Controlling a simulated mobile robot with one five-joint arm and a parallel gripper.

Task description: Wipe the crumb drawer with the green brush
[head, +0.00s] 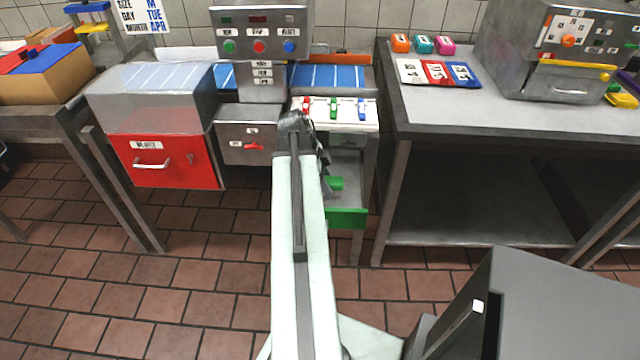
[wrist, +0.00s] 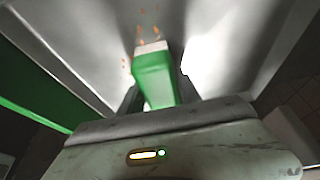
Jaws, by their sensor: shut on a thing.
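The crumb drawer is pulled out under the counter machine, with a green front (head: 347,218) and a grey metal inside (head: 348,165). My gripper (head: 326,183) is down inside the drawer, partly hidden by my arm. In the wrist view my gripper (wrist: 157,92) is shut on the green brush (wrist: 153,72). Its pale bristle end points away from the jaws, close to the drawer floor; contact cannot be told. The brush also shows as a small green piece in the head view (head: 337,183). Several orange-brown crumbs (wrist: 141,30) lie around and beyond the bristles.
A red waste drawer (head: 180,172) and a grey drawer with a red handle (head: 248,148) are to the left. Above the crumb drawer is a white panel with red, green and blue levers (head: 333,118). A steel table (head: 470,115) stands close on the right.

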